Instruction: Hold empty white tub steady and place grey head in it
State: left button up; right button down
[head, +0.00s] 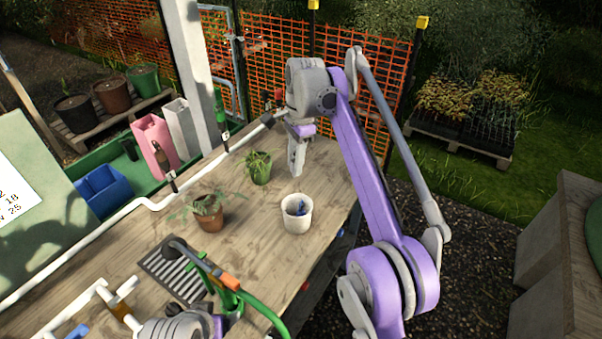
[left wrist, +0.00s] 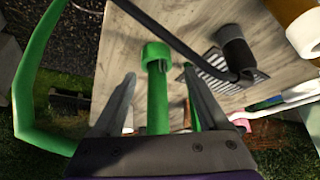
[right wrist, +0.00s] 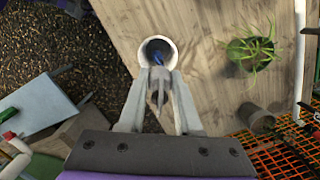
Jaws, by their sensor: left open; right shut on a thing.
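The white tub (head: 297,213) stands upright on the wooden bench, with a small blue thing (head: 301,208) inside it. The tub (right wrist: 157,45) also shows in the right wrist view, just beyond the fingertips. My right gripper (right wrist: 159,78) is shut on a slim grey piece (right wrist: 158,88), which looks like the grey head and overlaps the tub's near rim in that view. In the head view my right gripper (head: 296,165) is behind the tub, apart from it. My left gripper (left wrist: 160,82) is open around a green tube (left wrist: 157,100), away from the tub. Whether it touches the tube is unclear.
A leafy potted plant (head: 209,215) and another plant (head: 258,167) stand left of the tub. A slatted drain (head: 172,273), black nozzle and green hose (head: 262,308) lie toward the front. White pipe (head: 75,248) runs along the bench's back. The bench ends just right of the tub.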

pick_arm(q)
jog(key=w+d+h, duration=0.1)
jog(key=d, duration=0.1)
jog(key=d+m+t+h, duration=0.1)
jog(key=d, duration=0.2)
jog(key=w+d+r+h, duration=0.1)
jog(key=d, duration=0.2)
jog(key=shift+w+d+m+t, duration=0.1)
jog(key=shift+w+m+t, duration=0.2)
jog(key=shift+w+t, duration=0.1)
jog(key=c, duration=0.3)
jog(key=w+d+r+n+t+h, duration=0.1)
jog(key=w+d+r+n+t, duration=0.5)
jog(key=w+n, duration=0.35)
jog(key=w+d+r+n+t, duration=0.4)
jog(key=w+d+r+n, duration=0.2)
jog(key=w+r+n, duration=0.3)
jog(key=shift+c, duration=0.2)
jog(key=n+g+y, duration=0.3)
jog(key=n+y, duration=1.2)
jog(key=n, duration=1.9)
send_near(290, 216)
jog(key=shift+s+d, duration=0.2)
jog(key=shift+s, duration=0.15)
jog(key=shift+w+a, duration=0.2)
jog(key=shift+a, duration=0.05)
jog(key=x, duration=1.1)
jog(key=shift+w, duration=0.2)
